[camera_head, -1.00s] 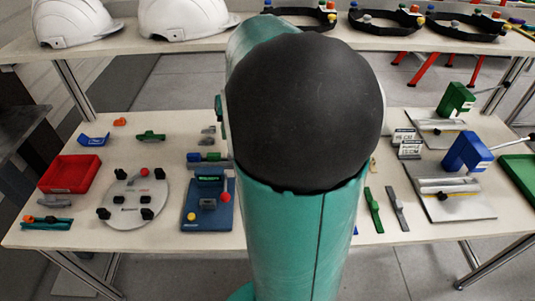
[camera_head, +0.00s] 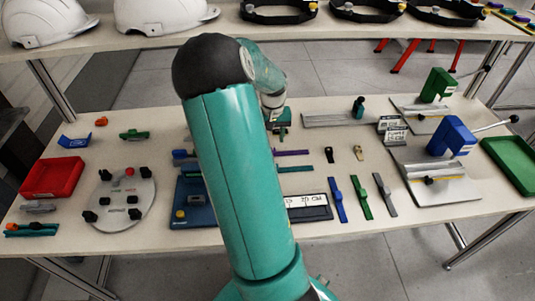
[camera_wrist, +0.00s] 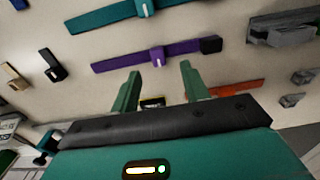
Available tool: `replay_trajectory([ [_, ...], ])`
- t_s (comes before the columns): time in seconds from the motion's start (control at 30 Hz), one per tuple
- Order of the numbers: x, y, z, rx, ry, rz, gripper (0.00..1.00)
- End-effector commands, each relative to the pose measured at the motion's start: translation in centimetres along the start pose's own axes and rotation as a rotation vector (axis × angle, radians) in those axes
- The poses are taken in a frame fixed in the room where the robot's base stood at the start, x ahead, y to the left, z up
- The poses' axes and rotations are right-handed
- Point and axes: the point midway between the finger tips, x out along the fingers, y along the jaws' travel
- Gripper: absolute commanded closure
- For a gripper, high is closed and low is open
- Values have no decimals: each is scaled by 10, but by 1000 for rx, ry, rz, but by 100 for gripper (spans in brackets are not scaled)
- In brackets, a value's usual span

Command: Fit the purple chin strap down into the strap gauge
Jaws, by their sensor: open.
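The purple chin strap (camera_wrist: 128,60) lies flat on the table in the wrist view, with a raised purple buckle near its middle and a dark block at its right end. In the head view the strap (camera_head: 292,152) shows as a thin strip just below my gripper (camera_head: 279,130). In the wrist view my gripper (camera_wrist: 160,78) is open and empty, its two green fingers apart and pointing toward the strap's buckle. A dark plate with a white scale (camera_head: 308,202), perhaps the strap gauge, lies at the front, partly hidden by my arm.
A teal strap (camera_wrist: 115,18) lies beside the purple one. Blue (camera_head: 338,200), green (camera_head: 361,197) and grey (camera_head: 384,194) straps lie at the front. A grey rail (camera_head: 335,119) lies behind. The red bin (camera_head: 53,177) is far left, the green tray (camera_head: 512,160) far right.

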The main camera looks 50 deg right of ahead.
Motion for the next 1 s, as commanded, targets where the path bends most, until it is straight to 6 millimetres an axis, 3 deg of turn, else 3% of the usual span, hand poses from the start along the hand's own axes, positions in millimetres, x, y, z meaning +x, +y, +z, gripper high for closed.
replay_trajectory([
  [0.17, 13, 1, -1, 0, -1, 1, 55],
  [0.5, 57, 4, -3, -1, -1, 1, 55],
  [0.77, 60, 4, -3, -1, 2, 0, 55],
  [1.0, 60, 4, -3, -1, 1, 0, 100],
])
